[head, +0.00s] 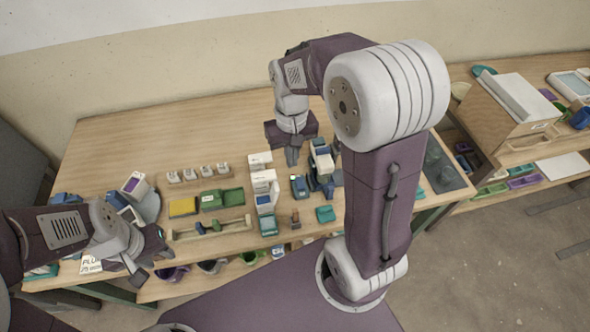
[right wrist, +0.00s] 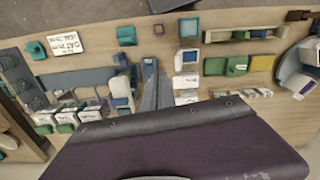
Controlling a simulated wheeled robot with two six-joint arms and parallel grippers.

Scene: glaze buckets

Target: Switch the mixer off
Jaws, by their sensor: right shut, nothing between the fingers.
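A blue-and-white upright machine (head: 322,160), which looks like the mixer, stands on the bench just right of my right gripper (head: 292,157) in the head view. It seems to show in the right wrist view (right wrist: 121,88), left of the fingers. Its switch is too small to make out. My right gripper points down with its fingers together and empty; its fingers show in the right wrist view (right wrist: 156,92). A small dark blue box (head: 299,186) sits in front of it. My left gripper (head: 152,258) is open and empty near the bench's front left edge.
White boxes, one with a blue screen (head: 265,198), stand left of the blue box. A yellow block (head: 182,207) and green blocks (head: 222,199) lie further left, behind a wooden rack (head: 208,229). The back left of the bench (head: 135,135) is clear.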

